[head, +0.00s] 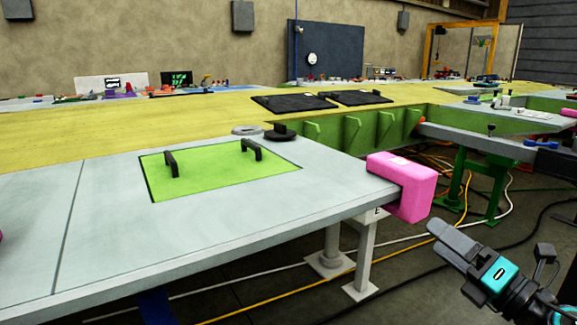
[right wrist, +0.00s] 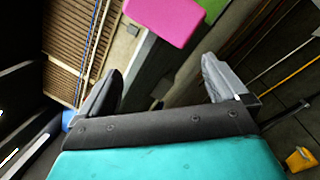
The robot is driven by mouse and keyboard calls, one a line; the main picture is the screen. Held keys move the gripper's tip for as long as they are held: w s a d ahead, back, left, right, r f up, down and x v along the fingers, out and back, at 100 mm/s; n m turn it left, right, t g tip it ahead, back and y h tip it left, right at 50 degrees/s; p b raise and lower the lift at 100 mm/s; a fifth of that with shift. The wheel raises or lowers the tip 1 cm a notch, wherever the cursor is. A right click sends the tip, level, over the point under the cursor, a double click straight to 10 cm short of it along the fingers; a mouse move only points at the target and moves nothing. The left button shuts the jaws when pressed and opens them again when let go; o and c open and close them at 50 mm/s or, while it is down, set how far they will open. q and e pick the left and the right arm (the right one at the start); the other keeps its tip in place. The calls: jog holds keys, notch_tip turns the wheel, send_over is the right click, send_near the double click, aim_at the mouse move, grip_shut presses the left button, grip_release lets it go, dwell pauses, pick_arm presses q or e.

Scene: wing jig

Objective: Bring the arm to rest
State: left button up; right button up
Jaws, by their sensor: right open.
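My right gripper (head: 440,236) is at the lower right of the head view, in the air off the table's right corner. It is below and to the right of a pink block (head: 402,186) that sits on that corner, apart from it. In the right wrist view the two fingers of my right gripper (right wrist: 160,88) stand wide apart with nothing between them. The pink block (right wrist: 163,20) shows beyond the fingers there. My left gripper is in neither view.
The grey table (head: 110,235) carries a green panel (head: 215,175) with two black handles. Table legs (head: 362,255) and cables (head: 290,292) are on the floor under its right edge. Green ribs (head: 350,132) and a green stand (head: 480,180) are farther back.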

pick_arm(q)
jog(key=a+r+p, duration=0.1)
jog(key=p, duration=0.1)
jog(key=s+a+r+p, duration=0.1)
jog(key=p, duration=0.2)
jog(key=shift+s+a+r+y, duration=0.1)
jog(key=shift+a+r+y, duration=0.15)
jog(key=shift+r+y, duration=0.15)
pick_arm(e)
jog(key=s+a+f+m+g+h, duration=0.3)
jog(key=s+f+m, duration=0.6)
jog(key=f+m, duration=0.4)
jog(key=s+a+f+m+g+h, duration=0.3)
jog(key=s+a+f+m, duration=0.4)
jog(key=s+f+m, duration=0.3)
notch_tip(320, 180, down, 4)
jog(key=m+h, duration=0.1)
jog(key=m, duration=0.5)
jog(key=shift+s+r+g+h, duration=0.15)
jog(key=shift+r+g+h, duration=0.15)
jog(key=shift+h, duration=0.1)
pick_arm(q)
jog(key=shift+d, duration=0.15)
